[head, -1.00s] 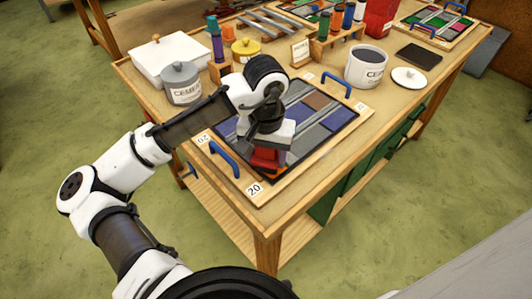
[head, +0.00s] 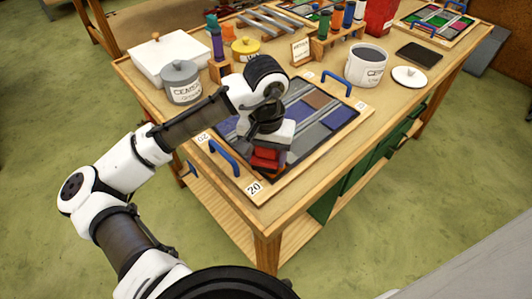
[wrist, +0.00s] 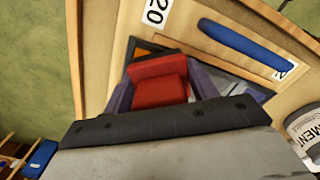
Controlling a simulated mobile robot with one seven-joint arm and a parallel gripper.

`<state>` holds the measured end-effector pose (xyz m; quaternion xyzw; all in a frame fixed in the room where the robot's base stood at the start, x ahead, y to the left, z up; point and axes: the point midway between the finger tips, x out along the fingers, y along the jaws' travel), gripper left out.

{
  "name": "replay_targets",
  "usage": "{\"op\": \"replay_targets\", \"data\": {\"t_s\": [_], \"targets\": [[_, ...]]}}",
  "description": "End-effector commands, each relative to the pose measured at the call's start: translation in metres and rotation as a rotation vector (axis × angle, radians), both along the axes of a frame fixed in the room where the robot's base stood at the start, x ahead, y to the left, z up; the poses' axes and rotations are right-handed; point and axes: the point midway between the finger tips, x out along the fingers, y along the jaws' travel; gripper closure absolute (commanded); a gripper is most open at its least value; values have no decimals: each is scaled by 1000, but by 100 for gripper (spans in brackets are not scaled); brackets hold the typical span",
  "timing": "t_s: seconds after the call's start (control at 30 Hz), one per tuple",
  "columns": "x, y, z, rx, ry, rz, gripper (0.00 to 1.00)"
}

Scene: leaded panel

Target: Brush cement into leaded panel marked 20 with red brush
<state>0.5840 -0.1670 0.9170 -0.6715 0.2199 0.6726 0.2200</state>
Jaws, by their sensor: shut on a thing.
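The leaded panel marked 20 (head: 333,114) lies flat on the bench in a wooden frame with blue handles, with blue, grey, brown and orange panes. My gripper (head: 268,150) is over the panel's near left part and is shut on the red brush (head: 264,161). In the wrist view the red brush (wrist: 158,85) sits between the two fingers (wrist: 160,95). The bristles are hidden, and I cannot tell whether they touch the glass. An open white cement pot (head: 367,66) stands beyond the panel, its lid (head: 408,76) beside it. A second, lidded grey cement pot (head: 181,82) stands at the left.
A white lidded box (head: 172,55) and a yellow tin (head: 246,50) stand at the back left. A wooden rack (head: 335,43) holds several coloured handles. A dark flat block (head: 419,54) lies at the right. Another panel (head: 440,20) is at the far right.

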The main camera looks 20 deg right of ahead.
Motion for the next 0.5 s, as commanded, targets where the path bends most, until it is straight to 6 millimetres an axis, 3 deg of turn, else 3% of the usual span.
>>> {"op": "replay_targets", "data": {"t_s": [0.5], "targets": [[-27, -8, 1, -1, 1, -1, 63]]}}
